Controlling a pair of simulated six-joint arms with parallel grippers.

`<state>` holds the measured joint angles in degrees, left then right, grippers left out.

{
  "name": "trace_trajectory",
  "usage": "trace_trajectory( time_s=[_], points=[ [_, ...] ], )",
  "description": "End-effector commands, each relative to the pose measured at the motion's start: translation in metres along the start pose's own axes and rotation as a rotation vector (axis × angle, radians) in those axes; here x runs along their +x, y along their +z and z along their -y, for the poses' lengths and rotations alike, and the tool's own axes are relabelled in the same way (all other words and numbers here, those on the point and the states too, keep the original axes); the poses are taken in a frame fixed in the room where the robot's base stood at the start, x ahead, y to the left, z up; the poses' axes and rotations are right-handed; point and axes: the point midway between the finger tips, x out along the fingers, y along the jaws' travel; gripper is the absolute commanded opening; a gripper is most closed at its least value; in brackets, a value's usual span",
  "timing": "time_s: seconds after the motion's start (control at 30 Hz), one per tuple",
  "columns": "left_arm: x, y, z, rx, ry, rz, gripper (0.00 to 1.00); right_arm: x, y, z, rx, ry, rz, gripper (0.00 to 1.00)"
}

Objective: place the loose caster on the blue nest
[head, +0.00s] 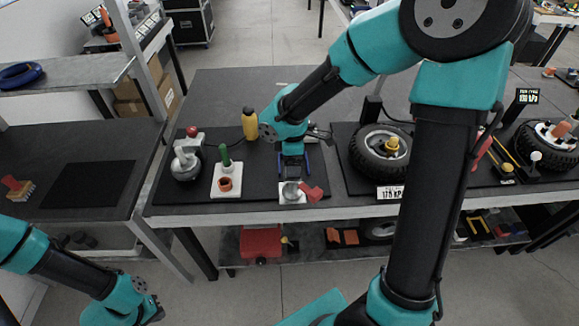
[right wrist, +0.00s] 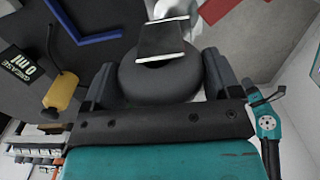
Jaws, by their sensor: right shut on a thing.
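The caster, a dark round wheel (right wrist: 158,82) with a bright metal part, sits between the fingers of my right gripper (right wrist: 158,72) in the right wrist view. My right gripper (head: 292,168) is shut on it, pointing down over the mat in the head view, where arm and fingers largely hide the caster. The blue nest shows as blue edges (head: 309,160) beside the gripper, and as a blue angled strip (right wrist: 84,38) in the right wrist view, apart from the wheel. My left gripper (head: 152,312) is at the lower left, away from the bench; its fingers are too small to read.
A white plate (head: 292,200) with a grey round piece and a red part (head: 312,194) lies in front of my right gripper. A yellow bottle (head: 250,124), a green-handled peg stand (head: 227,180) and a metal fixture with a red knob (head: 186,162) stand left.

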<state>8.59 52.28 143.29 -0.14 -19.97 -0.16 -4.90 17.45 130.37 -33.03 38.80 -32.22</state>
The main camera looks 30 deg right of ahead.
Motion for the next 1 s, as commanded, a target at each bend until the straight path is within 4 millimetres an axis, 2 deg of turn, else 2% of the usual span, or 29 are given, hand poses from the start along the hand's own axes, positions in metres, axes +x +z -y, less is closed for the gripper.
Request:
trace_trajectory(
  time_s=[0.17,0.27,0.8,1.0],
  points=[
    [0.000,0.000,0.000,0.000,0.000,0.000,0.00,0.000,0.000,-0.004,0.000,0.001,-0.001,0.43],
    [0.000,0.000,0.000,0.000,0.000,0.000,0.00,0.001,0.000,-0.014,0.001,0.001,-0.001,0.43],
    [0.000,0.000,0.000,0.000,0.000,0.000,0.00,0.011,0.011,-0.118,0.003,0.002,-0.001,0.43],
    [0.000,0.000,0.000,0.000,0.000,0.000,0.00,0.013,0.014,-0.147,0.001,0.002,-0.001,0.43]
  ],
)
